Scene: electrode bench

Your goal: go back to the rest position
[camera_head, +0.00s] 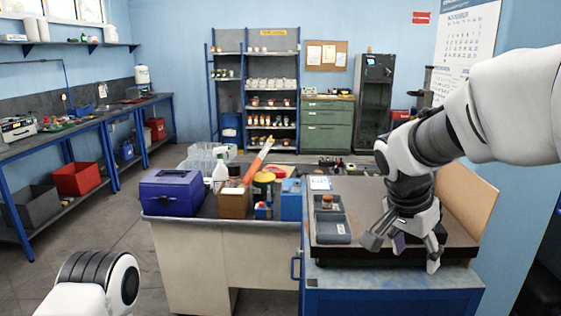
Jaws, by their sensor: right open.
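My right gripper (402,252) hangs over the right part of the dark bench top (350,195), fingers pointing down and spread apart. A small dark bluish shape shows between its fingers; I cannot tell what it is. A grey tray (333,231) with compartments lies just left of the gripper and holds a small reddish-brown item (327,201). My left arm shows only as a white and black link at the bottom left; its gripper is out of the picture.
A blue toolbox (172,192), a spray bottle (220,174), a cardboard box (234,203) and a blue box (291,200) crowd the bench left of the tray. A tan board (466,199) stands at the right edge.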

